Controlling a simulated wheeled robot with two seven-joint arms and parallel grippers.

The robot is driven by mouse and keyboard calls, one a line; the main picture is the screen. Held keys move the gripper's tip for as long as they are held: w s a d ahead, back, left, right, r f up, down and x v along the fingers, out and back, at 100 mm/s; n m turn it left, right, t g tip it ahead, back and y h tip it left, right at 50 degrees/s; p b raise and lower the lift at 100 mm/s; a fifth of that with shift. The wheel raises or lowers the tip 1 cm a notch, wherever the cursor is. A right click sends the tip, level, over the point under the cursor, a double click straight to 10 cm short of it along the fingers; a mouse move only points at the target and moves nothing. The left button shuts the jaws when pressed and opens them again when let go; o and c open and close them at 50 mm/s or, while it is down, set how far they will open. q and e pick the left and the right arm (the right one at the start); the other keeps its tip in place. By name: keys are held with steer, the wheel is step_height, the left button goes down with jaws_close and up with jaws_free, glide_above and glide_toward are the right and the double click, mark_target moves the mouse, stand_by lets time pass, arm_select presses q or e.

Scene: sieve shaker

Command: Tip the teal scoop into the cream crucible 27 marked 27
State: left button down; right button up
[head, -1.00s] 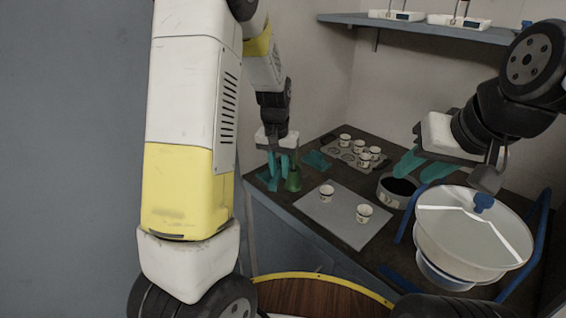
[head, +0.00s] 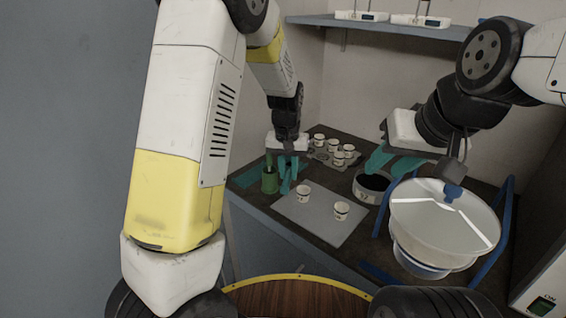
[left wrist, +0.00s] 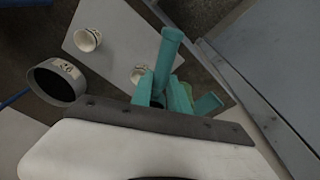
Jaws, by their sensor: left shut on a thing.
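My left gripper (head: 288,186) has teal fingers and hangs over the bench, left of the grey mat. It is shut on the teal scoop (left wrist: 167,55), whose long teal part points away from the wrist in the left wrist view. In the head view the scoop cannot be told from the teal fingers. Two cream crucibles stand upright on the mat: a left one (head: 303,192) and a right one (head: 342,210). Their marks are too small to read, so I cannot tell which is 27. My right gripper (head: 383,170) is open and apparently empty, above the black-lined pan.
A green container (head: 269,182) stands left of my left gripper. Several more crucibles sit in a rack (head: 322,156) behind the grey mat (head: 310,222). The dark round pan (head: 371,187) and the large pale sieve bowl (head: 440,222) with blue supports are at right. The mat's front is clear.

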arm_select(q)
steer(key=shift+w+d, duration=0.55)
steer(key=shift+d, duration=2.9)
steer(key=a+f+n+h, duration=0.1)
steer(key=h, duration=0.6)
steer(key=a+f+h, duration=0.1)
steer(key=f+h, duration=0.1)
steer(key=h, duration=0.5)
steer(key=a+f+n+h, duration=0.1)
steer(key=f+h, duration=0.1)
steer(key=h, duration=0.5)
steer(key=shift+w+n, duration=0.15)
steer(key=shift+n, duration=0.15)
steer(key=shift+h, duration=0.3)
steer(key=shift+d+r+m+g+y, duration=0.2)
steer(key=shift+r+y, duration=0.1)
steer(key=shift+y, duration=0.7)
steer(key=shift+d+r+m+g+y, duration=0.1)
steer(key=shift+r+m+y, duration=0.15)
steer(key=shift+y, duration=0.75)
